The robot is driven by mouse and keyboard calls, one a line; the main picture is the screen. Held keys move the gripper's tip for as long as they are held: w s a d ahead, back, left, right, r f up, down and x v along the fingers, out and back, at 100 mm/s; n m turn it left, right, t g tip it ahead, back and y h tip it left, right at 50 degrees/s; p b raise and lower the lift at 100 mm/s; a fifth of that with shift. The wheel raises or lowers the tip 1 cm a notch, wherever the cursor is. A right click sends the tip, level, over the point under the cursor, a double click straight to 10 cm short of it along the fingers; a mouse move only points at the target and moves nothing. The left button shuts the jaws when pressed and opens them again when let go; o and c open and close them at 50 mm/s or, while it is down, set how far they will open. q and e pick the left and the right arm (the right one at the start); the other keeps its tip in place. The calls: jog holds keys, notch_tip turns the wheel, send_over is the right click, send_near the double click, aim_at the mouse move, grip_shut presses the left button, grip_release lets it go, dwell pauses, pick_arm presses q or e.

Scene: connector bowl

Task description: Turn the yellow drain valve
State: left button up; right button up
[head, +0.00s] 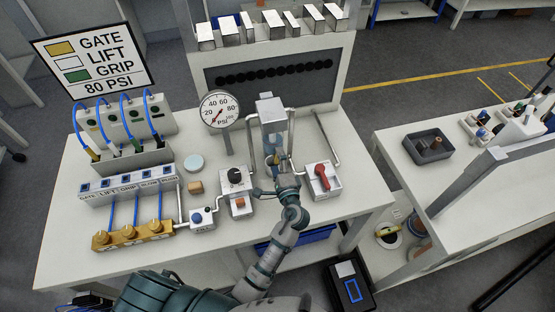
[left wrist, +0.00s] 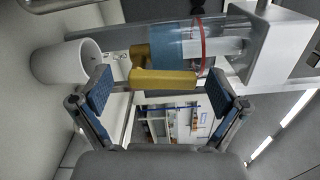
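The yellow drain valve (left wrist: 163,79) shows in the left wrist view, with its handle lying across the picture between my finger pads. It sits under a clear cylinder (left wrist: 178,45) with blue liquid and a red band. My left gripper (left wrist: 158,98) is open, with one finger on each side of the valve and visible gaps to both pads. In the head view my left gripper (head: 275,177) is at the foot of the grey filter housing (head: 271,113) and mostly covers the valve. My right gripper is not in view.
A white cup (left wrist: 65,62) stands close to the left finger in the wrist view. A pressure gauge (head: 219,109) stands behind. The table's front right is clear.

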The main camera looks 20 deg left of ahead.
pick_arm(q)
jog(key=v, duration=1.2)
dwell(0.4)
